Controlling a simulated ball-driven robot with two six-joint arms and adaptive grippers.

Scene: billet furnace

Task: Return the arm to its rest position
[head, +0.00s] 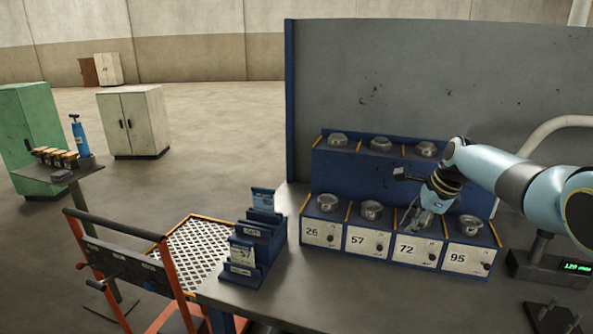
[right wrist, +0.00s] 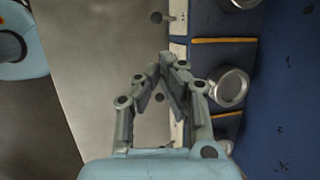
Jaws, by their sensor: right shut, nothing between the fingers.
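My right arm (head: 510,178) comes in from the right in the head view and reaches over the blue numbered unit (head: 335,180). My right gripper (head: 410,226) points down at the bay labelled 72 and hides most of that bay's top. The right wrist view shows its fingers (right wrist: 165,64) brought together at the tips, with nothing between them. The fingers overlap the unit's front edge in that view; I cannot tell whether they touch it. My left gripper is in neither view.
Round metal cups (head: 372,209) sit along the unit, and small knobs stick out of its front. A blue card rack (head: 262,255) stands to its left on the grey bench. A device with a green display (head: 575,267) stands at right. A grey panel (head: 430,80) rises behind.

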